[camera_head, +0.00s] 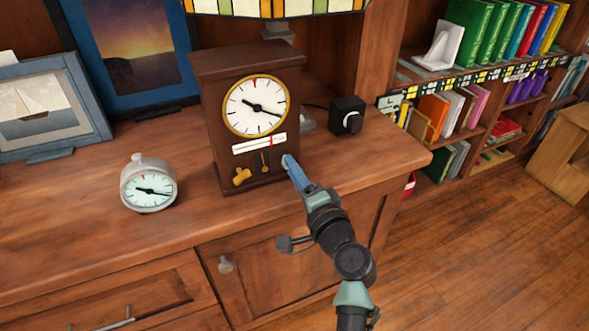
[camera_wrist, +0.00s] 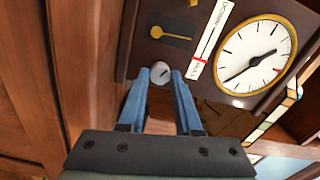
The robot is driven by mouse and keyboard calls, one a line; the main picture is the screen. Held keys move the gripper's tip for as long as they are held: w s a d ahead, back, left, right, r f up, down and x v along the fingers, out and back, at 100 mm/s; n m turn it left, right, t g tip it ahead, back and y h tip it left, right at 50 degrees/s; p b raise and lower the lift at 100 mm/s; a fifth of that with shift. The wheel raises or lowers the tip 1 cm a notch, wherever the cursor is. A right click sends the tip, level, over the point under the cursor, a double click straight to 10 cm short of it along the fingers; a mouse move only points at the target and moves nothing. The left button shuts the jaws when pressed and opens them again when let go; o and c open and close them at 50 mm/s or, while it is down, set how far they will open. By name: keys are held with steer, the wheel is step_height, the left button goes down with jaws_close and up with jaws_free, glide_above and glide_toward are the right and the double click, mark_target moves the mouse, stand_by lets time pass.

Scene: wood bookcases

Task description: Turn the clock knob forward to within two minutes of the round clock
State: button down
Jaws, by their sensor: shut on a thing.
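The dark wooden clock (camera_head: 213,125) stands on the cabinet top. Its white dial (camera_head: 251,99) shows a short thick hand pointing upper left and a longer hand pointing right and slightly down. The round clock (camera_head: 148,186) stands to its left; its hands point left and right, the right one slightly down. The silver clock knob (camera_wrist: 160,73) is low on the wooden clock's front, between the blue fingertips in the wrist view. My gripper (camera_head: 287,162) is shut on the knob; the fingers mostly hide it in the head view.
The wooden clock's front also has a white slider scale (camera_head: 259,144) and a brass key-shaped part (camera_head: 242,177). A black box with a dial (camera_head: 347,115) stands to its right. A framed picture (camera_head: 50,105) and a striped lampshade (camera_head: 275,8) are behind. The cabinet's front right top is clear.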

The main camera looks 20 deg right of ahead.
steer(key=shift+f, duration=0.15)
steer(key=c, duration=0.6)
jaws_free()
steer(key=s+p, duration=0.1)
steer(key=s, duration=1.2)
steer(key=shift+d, duration=0.25)
